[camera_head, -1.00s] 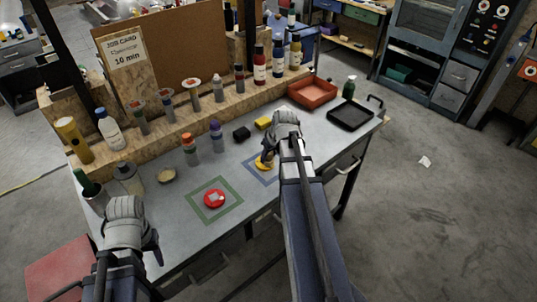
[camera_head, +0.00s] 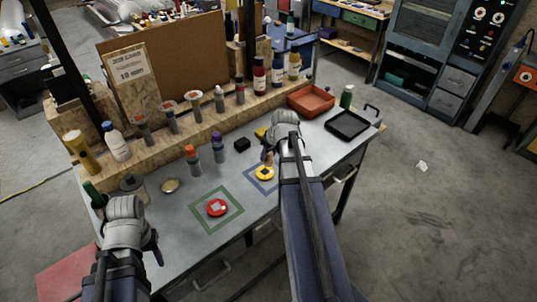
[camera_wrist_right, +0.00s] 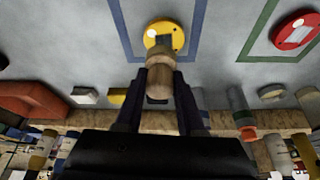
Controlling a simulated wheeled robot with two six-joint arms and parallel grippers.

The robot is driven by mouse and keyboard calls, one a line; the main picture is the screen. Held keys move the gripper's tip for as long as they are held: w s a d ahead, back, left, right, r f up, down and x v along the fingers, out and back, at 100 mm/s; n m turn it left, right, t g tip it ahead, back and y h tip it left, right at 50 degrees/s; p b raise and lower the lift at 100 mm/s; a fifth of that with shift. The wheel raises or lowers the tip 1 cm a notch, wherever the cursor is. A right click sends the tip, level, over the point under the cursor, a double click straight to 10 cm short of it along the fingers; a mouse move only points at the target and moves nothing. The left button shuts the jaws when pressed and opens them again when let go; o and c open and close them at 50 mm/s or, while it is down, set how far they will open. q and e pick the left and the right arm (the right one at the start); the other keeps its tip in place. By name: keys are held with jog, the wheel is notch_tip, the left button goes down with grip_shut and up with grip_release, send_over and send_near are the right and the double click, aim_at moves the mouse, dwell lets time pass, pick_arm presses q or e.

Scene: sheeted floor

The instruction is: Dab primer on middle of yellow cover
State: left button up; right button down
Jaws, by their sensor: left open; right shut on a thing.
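The round yellow cover (camera_head: 265,177) lies on the bench inside a blue square outline. It has a dark patch near its middle and shows in the right wrist view (camera_wrist_right: 151,41), with a pale spot beside the patch. My right gripper (camera_head: 270,153) is shut on a short beige, wood-like dabber (camera_wrist_right: 159,80). The dabber points toward the cover and overlaps its edge in the wrist view; I cannot tell whether it touches. My left gripper (camera_head: 152,250) is open and empty at the bench's near left. I cannot tell which container holds primer.
A red cover (camera_head: 216,208) with a pale patch lies in a green square outline. Orange- and purple-capped bottles, a black block (camera_head: 242,144) and a small round tin (camera_head: 170,186) stand behind. An orange tray (camera_head: 312,101) and black tray (camera_head: 347,124) are at the right.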

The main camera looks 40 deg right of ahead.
jog(key=shift+r+p, duration=1.5)
jog(key=shift+r, duration=0.1)
jog(key=shift+f, duration=0.1)
